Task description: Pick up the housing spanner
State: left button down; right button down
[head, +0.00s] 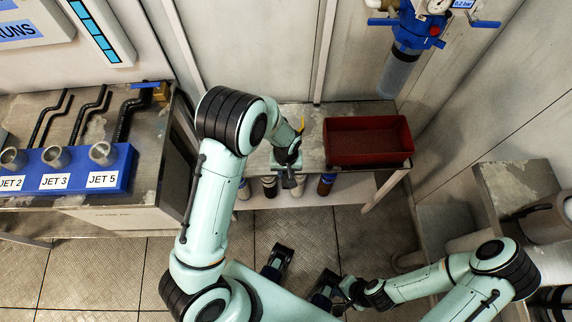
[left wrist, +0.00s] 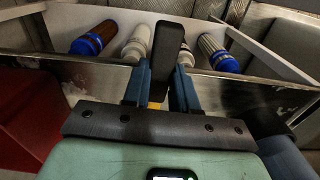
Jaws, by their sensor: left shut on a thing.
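My left gripper (head: 288,183) is over the low bench at the back, beside the red tray. In the left wrist view its two blue fingers (left wrist: 162,88) are shut on a dark, long bar, which I take to be the housing spanner (left wrist: 171,52). The bar sticks out past the fingertips, and a small yellow patch shows near its base. In the head view the arm hides most of it; a thin yellow-orange piece (head: 301,124) shows behind the wrist. My right gripper (head: 326,292) is low near the front, over the floor; its fingers are unclear.
The red tray (head: 368,158) stands at the right of the low bench (head: 312,116). Several filter cartridges (head: 325,184) stand on the shelf below. A blue jet block (head: 62,170) sits on the left bench. A blue filter housing (head: 418,30) hangs on the wall. The floor is open.

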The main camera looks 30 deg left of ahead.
pick_arm(q)
notch_tip(320, 180, up, 20)
jog(key=p, duration=0.3)
jog(key=shift+r, duration=0.25)
jog(key=c, duration=1.7)
grip_release()
jog(key=shift+c, duration=0.2)
grip_shut()
jog(key=shift+w+f, duration=0.1)
